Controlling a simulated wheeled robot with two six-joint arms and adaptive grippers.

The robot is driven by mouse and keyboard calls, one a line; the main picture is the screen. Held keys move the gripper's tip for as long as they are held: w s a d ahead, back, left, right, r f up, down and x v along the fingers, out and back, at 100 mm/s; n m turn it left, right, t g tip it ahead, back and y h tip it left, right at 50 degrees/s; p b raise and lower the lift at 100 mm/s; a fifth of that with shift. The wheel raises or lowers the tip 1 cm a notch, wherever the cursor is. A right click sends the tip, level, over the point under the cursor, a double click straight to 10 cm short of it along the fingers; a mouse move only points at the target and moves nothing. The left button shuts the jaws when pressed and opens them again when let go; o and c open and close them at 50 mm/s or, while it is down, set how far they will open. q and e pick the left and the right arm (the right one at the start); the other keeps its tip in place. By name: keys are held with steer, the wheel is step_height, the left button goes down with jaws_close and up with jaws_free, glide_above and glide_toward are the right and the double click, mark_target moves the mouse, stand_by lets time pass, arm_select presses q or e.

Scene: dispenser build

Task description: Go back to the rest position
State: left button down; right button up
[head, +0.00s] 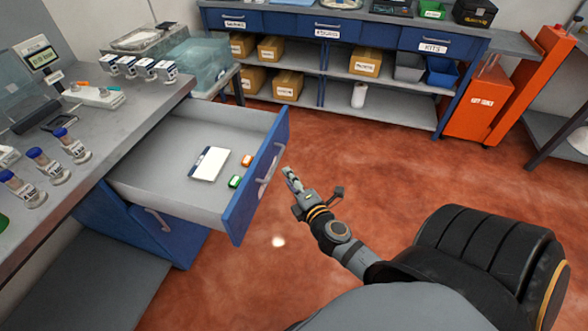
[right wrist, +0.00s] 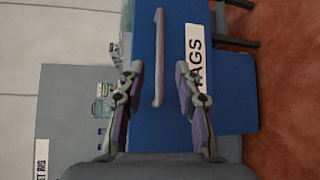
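My right gripper (head: 287,173) is just outside the front of an open drawer with a blue front (head: 240,208). The drawer's handle (head: 270,163) is close to the fingertips. In the right wrist view the two fingers of my right gripper (right wrist: 158,72) are spread apart with nothing held. The pale handle bar (right wrist: 158,40) shows in line with the gap between them, against the blue front. I cannot tell the exact distance between fingers and handle. My left gripper is not in view.
The drawer holds a white flat box (head: 209,164), an orange item (head: 247,160) and a green item (head: 235,181). The grey bench (head: 120,125) at left carries vials and devices. A blue shelf bench (head: 350,40) stands at the back. Red floor right of the drawer is clear.

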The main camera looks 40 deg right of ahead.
steer(key=shift+s+a+r, duration=0.15)
steer(key=shift+s, duration=1.05)
steer(key=s+d+f+m+g+p, duration=0.1)
steer(key=s+f+m+g, duration=0.25)
steer(key=f, duration=0.75)
steer(key=s+d+f+m+g+p, duration=0.25)
steer(key=s+f, duration=0.25)
steer(key=f, duration=0.5)
steer(key=s+d+f+m+g, duration=0.1)
steer(key=s+f+m+g, duration=0.3)
steer(key=f, duration=0.7)
steer(key=s+a+f+m+g, duration=0.1)
steer(key=s+f+m, duration=0.1)
steer(key=s, duration=0.5)
steer(key=s+a+f+m+g+y+p, duration=0.1)
steer(key=s+a+f+m+g, duration=0.1)
steer(key=s+f, duration=0.3)
steer(key=s+a+f+m+g+p, duration=0.1)
steer(key=s+a+f+m+g, duration=0.1)
steer(key=s, duration=0.7)
step_height(320, 180, down, 2)
steer(key=shift+f+m, duration=0.1)
steer(key=shift+m, duration=0.8)
